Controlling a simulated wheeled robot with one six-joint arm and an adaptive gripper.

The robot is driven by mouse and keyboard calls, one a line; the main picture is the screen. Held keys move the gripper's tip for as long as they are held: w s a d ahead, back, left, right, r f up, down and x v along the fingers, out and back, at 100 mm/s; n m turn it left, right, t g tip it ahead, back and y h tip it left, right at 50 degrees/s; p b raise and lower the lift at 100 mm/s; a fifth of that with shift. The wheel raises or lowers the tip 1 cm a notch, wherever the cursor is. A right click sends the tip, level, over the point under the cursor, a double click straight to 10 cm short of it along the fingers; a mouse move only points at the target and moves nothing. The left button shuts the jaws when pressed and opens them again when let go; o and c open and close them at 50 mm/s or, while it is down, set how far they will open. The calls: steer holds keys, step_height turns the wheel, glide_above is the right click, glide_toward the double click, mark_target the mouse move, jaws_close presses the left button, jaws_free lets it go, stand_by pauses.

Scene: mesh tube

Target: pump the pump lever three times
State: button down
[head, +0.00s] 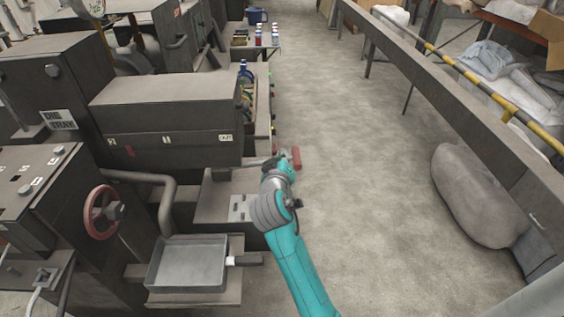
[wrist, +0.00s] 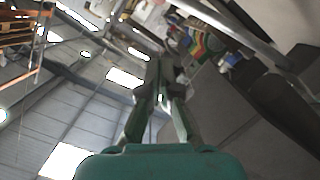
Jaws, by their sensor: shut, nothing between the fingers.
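The pump lever shows in the head view as a red grip (head: 296,158) beside the machine, over the aisle edge. My gripper (head: 279,162) is at the end of my teal arm, right next to the red grip and partly hidden by my own wrist. I cannot tell from the head view whether it touches the grip. In the wrist view my gripper's fingers (wrist: 159,92) come together at the middle of the picture, shut with nothing held. The lever's base and pivot are hidden behind my arm.
Dark machines line the left, with a red handwheel (head: 103,212), a bent pipe (head: 160,190) and a grey tray (head: 188,264) near my arm. A grey sack (head: 476,196) lies on the right below a long rail (head: 440,85). The concrete aisle (head: 345,200) between is clear.

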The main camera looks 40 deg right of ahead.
steer(key=w+d+f, duration=0.2)
steer(key=d+f, duration=0.2)
steer(key=d, duration=0.1)
steer(key=shift+w+d+f, duration=0.2)
steer(key=shift+w+d, duration=0.05)
